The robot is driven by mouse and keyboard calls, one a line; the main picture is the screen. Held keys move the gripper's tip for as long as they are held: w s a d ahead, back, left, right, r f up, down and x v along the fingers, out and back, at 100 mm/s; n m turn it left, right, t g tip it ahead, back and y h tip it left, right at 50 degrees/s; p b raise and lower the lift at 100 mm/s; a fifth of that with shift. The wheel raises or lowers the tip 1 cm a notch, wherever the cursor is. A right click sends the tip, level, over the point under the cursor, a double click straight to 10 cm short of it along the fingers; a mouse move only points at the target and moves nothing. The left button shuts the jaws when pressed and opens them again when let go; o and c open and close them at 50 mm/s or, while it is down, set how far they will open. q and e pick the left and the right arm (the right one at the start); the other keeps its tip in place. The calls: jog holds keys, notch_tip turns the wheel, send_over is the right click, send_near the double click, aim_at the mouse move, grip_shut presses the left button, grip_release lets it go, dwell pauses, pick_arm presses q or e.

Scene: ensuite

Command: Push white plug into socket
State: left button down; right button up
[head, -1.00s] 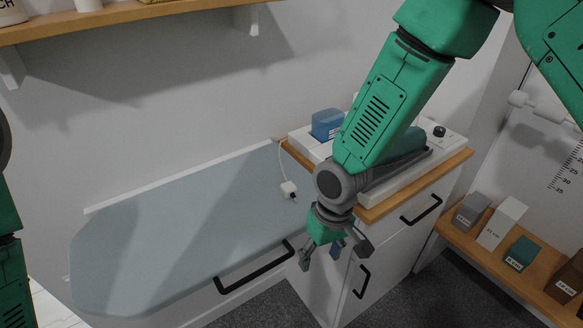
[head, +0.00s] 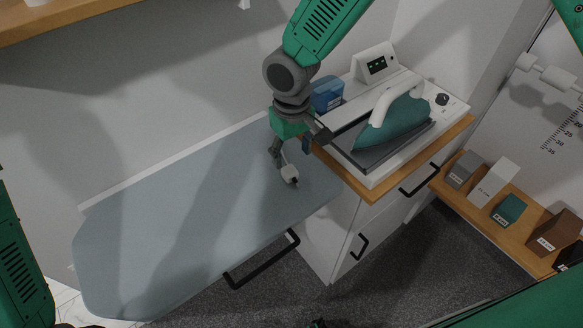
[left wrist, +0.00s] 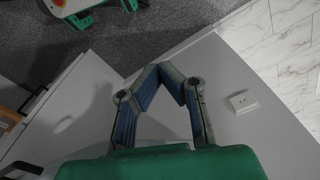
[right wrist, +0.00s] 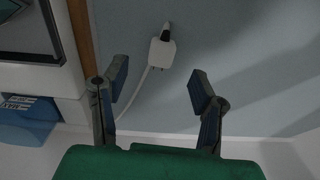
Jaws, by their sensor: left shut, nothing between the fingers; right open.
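The white plug (head: 290,174) lies on the grey-blue ironing board (head: 150,240) near its right end. In the right wrist view the plug (right wrist: 161,52) has a dark end pointing away, and its white cord runs back past the left finger. My right gripper (head: 290,150) is open just above and behind the plug, not around it. In the right wrist view its fingertips (right wrist: 160,76) are spread, with the plug beyond the gap. My left gripper (left wrist: 160,68) is shut and empty. A white wall plate that looks like a socket (left wrist: 242,103) is to its right.
A teal iron (head: 398,122) rests on a white station on the wooden-topped cabinet (head: 372,192), with a blue box (head: 327,94) beside it. Labelled blocks stand on a low wooden shelf (head: 530,240) at right. The board's left part is clear.

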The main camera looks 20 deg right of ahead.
aim_at(287, 169)
jog(key=shift+a+f, duration=0.25)
jog(key=shift+f, duration=0.45)
jog(key=shift+a+f, duration=0.25)
jog(key=shift+a, duration=0.05)
jog(key=shift+a+f, duration=0.1)
jog(key=shift+f, duration=0.05)
jog(key=shift+a+f, duration=0.1)
jog(key=shift+f, duration=0.2)
jog(key=f, duration=0.1)
jog(key=f+p, duration=0.1)
jog(key=d+f, duration=0.1)
jog(key=shift+w+d+f, duration=0.1)
jog(key=shift+w+f, duration=0.2)
jog(key=shift+f, duration=0.1)
jog(key=shift+d+f, duration=0.25)
jog(key=shift+f, duration=0.15)
jog(key=shift+a, duration=0.55)
grip_shut()
jog(key=c, duration=1.2)
grip_release()
jog(key=shift+a+r, duration=0.1)
jog(key=shift+a, duration=0.05)
pick_arm(q)
jog(key=shift+a+r, duration=0.55)
jog(key=shift+a, duration=0.15)
